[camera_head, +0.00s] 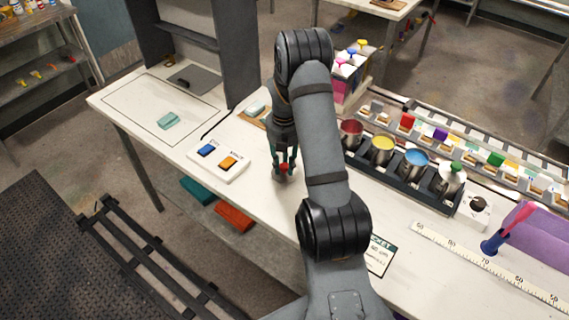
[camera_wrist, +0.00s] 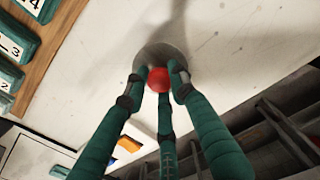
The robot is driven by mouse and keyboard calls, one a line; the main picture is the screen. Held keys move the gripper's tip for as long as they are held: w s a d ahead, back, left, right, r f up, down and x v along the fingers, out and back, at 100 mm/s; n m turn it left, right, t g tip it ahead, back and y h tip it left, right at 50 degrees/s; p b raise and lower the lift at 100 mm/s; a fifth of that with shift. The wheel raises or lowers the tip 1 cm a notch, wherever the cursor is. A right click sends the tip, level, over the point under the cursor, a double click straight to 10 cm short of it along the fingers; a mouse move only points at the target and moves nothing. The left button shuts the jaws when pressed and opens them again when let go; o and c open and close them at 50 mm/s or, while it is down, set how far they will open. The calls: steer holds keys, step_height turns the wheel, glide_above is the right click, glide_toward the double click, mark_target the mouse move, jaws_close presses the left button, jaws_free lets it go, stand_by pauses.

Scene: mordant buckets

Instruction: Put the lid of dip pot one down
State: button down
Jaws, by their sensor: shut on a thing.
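My gripper (camera_wrist: 160,76) is shut on the red knob (camera_wrist: 158,82) of a round grey lid (camera_wrist: 172,55). In the head view my gripper (camera_head: 285,166) points down with the red knob between its green fingers, low over the white bench top left of the pots. The lid's underside is hidden, and I cannot tell whether it touches the bench. The pot with red contents (camera_head: 350,129) stands open at the left end of the dark pot rack, near my arm.
A yellow pot (camera_head: 383,144) and a blue pot (camera_head: 416,159) stand open in the rack; the end pot (camera_head: 449,176) has a green-knobbed lid. A white button box (camera_head: 220,160) with blue and orange buttons lies left of my gripper. Bare bench (camera_head: 262,200) lies around the lid.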

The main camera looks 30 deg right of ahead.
mark_target(284, 166)
steer(key=shift+f, duration=0.35)
steer(key=shift+f, duration=0.15)
steer(key=c, duration=1.4)
jaws_free()
steer(key=shift+c, duration=0.2)
step_height(284, 166, up, 12)
steer(key=b, duration=0.1)
steer(key=shift+r, duration=0.2)
